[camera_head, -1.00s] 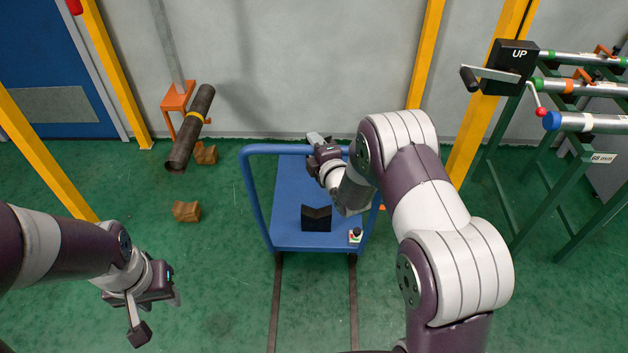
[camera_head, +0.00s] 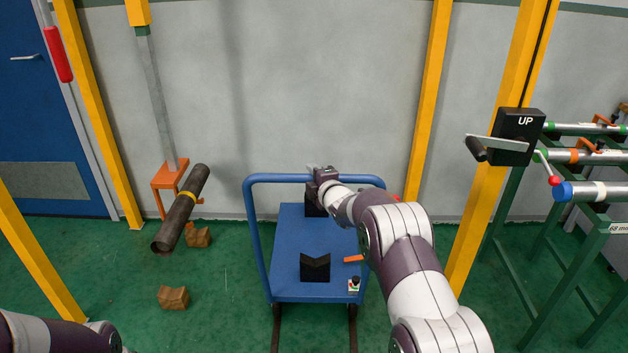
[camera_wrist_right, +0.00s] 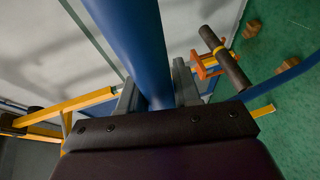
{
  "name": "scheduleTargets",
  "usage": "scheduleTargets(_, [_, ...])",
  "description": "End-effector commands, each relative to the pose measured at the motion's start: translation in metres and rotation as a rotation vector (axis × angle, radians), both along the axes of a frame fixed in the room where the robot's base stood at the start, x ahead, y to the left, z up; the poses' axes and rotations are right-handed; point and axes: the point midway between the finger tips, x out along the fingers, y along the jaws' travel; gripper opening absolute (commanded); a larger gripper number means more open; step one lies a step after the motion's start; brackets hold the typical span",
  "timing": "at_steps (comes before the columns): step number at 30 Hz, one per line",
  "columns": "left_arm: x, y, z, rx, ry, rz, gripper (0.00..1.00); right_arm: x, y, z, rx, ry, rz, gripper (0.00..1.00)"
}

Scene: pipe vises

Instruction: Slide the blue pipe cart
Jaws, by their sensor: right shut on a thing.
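The blue pipe cart (camera_head: 285,265) stands on two dark floor rails in the middle of the head view. My right gripper (camera_head: 316,171) is at the handle's top bar. In the right wrist view my right gripper (camera_wrist_right: 158,92) is shut on the blue handle bar (camera_wrist_right: 135,40), which runs between its fingers. A black V-block (camera_head: 315,267) sits on the cart's near end, and another (camera_head: 314,208) is partly hidden behind my right gripper. My left arm shows at the lower left, but its gripper is out of view.
A dark pipe with a yellow band (camera_head: 182,210) leans on an orange stand (camera_head: 168,176) at left. Wooden blocks (camera_head: 173,297) lie on the green floor. A green pipe rack (camera_head: 530,260) and a black UP crank box (camera_head: 517,135) stand at right. Yellow posts (camera_head: 428,100) flank the cart.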

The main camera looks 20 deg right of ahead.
Motion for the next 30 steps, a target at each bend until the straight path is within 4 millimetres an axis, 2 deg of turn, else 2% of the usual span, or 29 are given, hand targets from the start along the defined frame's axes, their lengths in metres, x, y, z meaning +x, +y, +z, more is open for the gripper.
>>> scheduleTargets(1, [0.000, 0.000, 0.000, 0.000, 0.000, 0.000, 0.43, 0.002, -0.001, 0.006, -0.001, -0.012, -0.002, 0.00])
scheduleTargets(8, [0.000, 0.000, 0.000, 0.000, 0.000, 0.000, 0.43, 0.002, -0.001, 0.008, -0.001, -0.016, -0.002, 0.00])
scheduleTargets(9, [0.000, 0.000, 0.000, 0.000, 0.000, 0.000, 0.43, 0.002, -0.001, 0.009, -0.001, -0.017, -0.001, 0.45])
scheduleTargets(10, [0.000, 0.000, 0.000, 0.000, 0.000, 0.000, 0.43, 0.002, -0.001, 0.009, -0.001, -0.017, -0.001, 0.53])
scheduleTargets(18, [0.000, 0.000, 0.000, 0.000, 0.000, 0.000, 0.43, 0.001, -0.001, 0.005, -0.001, -0.010, 0.000, 0.53])
scheduleTargets(22, [0.000, 0.000, -0.001, 0.000, 0.000, 0.000, 0.43, -0.008, -0.002, 0.007, -0.001, -0.009, -0.001, 0.53])
scheduleTargets(26, [0.000, 0.000, -0.002, 0.000, 0.000, 0.000, 0.43, -0.032, -0.005, 0.011, 0.000, -0.009, -0.001, 0.53])
scheduleTargets(30, [0.000, 0.000, -0.003, 0.000, 0.000, 0.000, 0.43, -0.065, -0.009, 0.017, -0.001, -0.010, -0.001, 0.53])
